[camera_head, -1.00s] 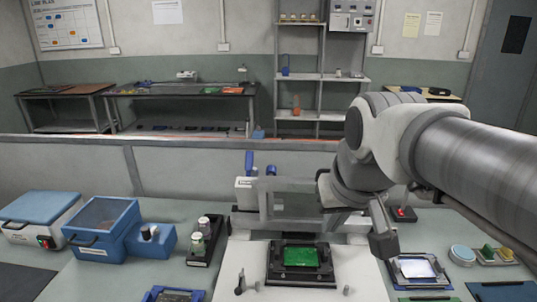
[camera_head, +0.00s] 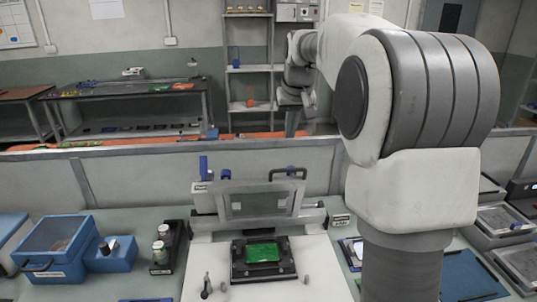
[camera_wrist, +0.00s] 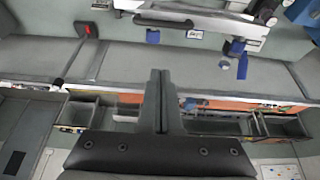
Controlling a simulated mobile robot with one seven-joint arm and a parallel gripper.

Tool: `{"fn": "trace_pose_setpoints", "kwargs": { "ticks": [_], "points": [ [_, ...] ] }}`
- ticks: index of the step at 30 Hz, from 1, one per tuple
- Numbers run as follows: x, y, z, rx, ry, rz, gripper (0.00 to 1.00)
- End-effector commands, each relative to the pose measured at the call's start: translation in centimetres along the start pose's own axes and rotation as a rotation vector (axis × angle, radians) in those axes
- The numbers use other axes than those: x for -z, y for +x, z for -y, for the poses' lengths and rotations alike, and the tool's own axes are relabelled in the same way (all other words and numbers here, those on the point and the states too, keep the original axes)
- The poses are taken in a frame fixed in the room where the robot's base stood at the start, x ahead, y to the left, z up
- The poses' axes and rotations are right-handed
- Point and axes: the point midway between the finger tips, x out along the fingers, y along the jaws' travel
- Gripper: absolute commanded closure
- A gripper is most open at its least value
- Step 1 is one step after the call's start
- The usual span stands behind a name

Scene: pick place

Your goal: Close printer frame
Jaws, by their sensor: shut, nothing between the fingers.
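The printer frame (camera_head: 262,203) is a grey rectangular frame with a clear middle and a dark handle (camera_head: 288,171) on its top edge. It stands raised at the back of the white printer base (camera_head: 210,262). In front of it, a green board (camera_head: 262,252) lies in a black holder (camera_head: 285,269) on the base. My gripper (camera_head: 291,124) is behind and above the frame, over the partition, apart from the handle. In the wrist view my gripper (camera_wrist: 158,75) is shut and empty, and the dark handle (camera_wrist: 163,20) shows at the top.
A low grey partition (camera_head: 120,178) runs behind the bench. A blue lidded box (camera_head: 55,245) and a black rack with bottles (camera_head: 168,250) stand left of the printer. Trays (camera_head: 500,219) lie at the right. A shelf (camera_head: 249,75) stands farther back.

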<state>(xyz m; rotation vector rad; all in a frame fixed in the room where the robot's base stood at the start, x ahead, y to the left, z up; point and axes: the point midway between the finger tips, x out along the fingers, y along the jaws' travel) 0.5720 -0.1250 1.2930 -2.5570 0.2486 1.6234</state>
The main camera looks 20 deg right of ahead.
Motion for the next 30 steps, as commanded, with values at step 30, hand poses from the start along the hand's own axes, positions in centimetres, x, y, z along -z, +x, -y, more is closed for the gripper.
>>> {"fn": "trace_pose_setpoints", "kwargs": {
  "ticks": [30],
  "points": [
    [-2.8,9.1,-0.3,-0.001,0.003,-0.001,1.00]
  ]
}}
